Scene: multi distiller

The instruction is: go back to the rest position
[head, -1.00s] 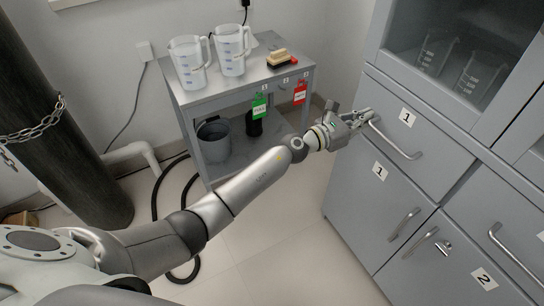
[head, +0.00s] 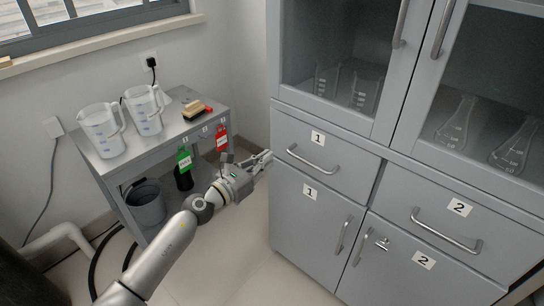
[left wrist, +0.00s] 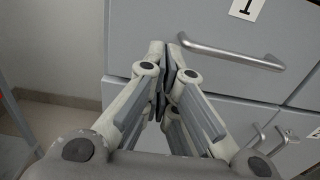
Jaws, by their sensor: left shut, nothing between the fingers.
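My left gripper (head: 266,157) is in front of the grey cabinet's left edge, just left of the handle (head: 312,160) of the drawer labelled 1. In the left wrist view my left gripper (left wrist: 168,50) is shut, its fingertips together with nothing between them. The drawer handle (left wrist: 232,52) is to the right of the fingertips and apart from them. The upper drawer 1 (head: 345,170) looks closed. My right gripper is not in view.
The grey cabinet (head: 395,150) fills the right side, with glassware behind its upper doors.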

